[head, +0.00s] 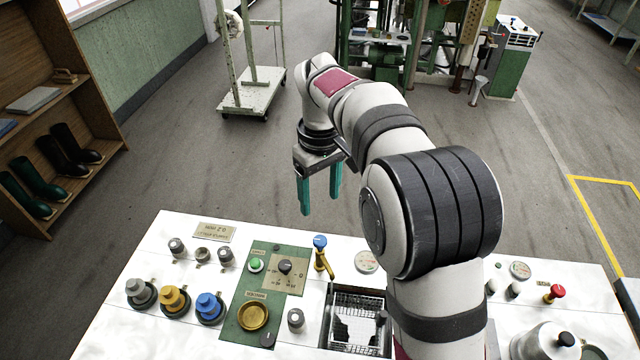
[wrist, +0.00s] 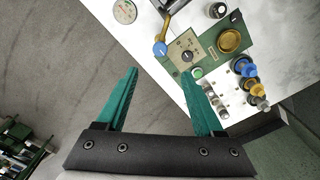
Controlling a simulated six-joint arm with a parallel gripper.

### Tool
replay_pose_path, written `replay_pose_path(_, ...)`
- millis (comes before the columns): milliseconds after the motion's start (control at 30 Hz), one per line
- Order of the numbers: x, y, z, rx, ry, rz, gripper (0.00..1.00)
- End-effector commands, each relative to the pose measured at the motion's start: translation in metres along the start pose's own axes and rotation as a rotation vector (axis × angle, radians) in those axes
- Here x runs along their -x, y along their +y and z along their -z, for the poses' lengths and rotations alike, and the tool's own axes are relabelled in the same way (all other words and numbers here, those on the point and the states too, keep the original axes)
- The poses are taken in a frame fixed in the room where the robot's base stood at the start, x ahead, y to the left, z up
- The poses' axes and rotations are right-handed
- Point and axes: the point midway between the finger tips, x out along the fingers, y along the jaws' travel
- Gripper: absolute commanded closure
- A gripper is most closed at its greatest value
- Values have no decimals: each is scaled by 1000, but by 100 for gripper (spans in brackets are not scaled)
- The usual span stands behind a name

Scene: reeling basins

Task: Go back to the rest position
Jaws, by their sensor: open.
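My gripper (head: 320,190) has two teal fingers and hangs above the floor beyond the far edge of the white control bench (head: 130,310). The fingers are apart with nothing between them. In the wrist view, my gripper (wrist: 160,95) shows both fingers spread, with grey floor and the bench edge beyond them. My arm rises over the right part of the bench and hides some of its top.
The bench carries grey, yellow and blue knobs (head: 174,299), a green panel with a brass bowl (head: 253,317), a blue-topped lever (head: 321,250), a wire basket (head: 357,310) and a red knob (head: 555,293). A white trolley (head: 250,92) stands behind; a boot shelf (head: 60,120) is left.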

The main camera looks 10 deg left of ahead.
Motion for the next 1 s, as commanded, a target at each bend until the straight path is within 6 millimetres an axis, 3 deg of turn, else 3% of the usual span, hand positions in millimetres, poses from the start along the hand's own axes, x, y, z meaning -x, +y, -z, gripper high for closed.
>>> replay_pose_path(100, 21, 0, 0, 0, 1, -1, 31)
replay_pose_path(200, 29, 0, 0, 0, 0, 0, 31)
replay_pose_path(633, 31, 0, 0, 0, -1, 1, 31)
replay_pose_path(700, 35, 1, -9, -30, 2, 4, 31)
replay_pose_path(767, 45, 2, -35, -125, 6, 14, 31)
replay_pose_path(867, 61, -9, -116, -420, 14, 52, 31)
replay_pose_path(900, 61, -20, -151, -556, 16, 70, 31)
replay_pose_path(1000, 46, -55, -228, -872, 17, 113, 31)
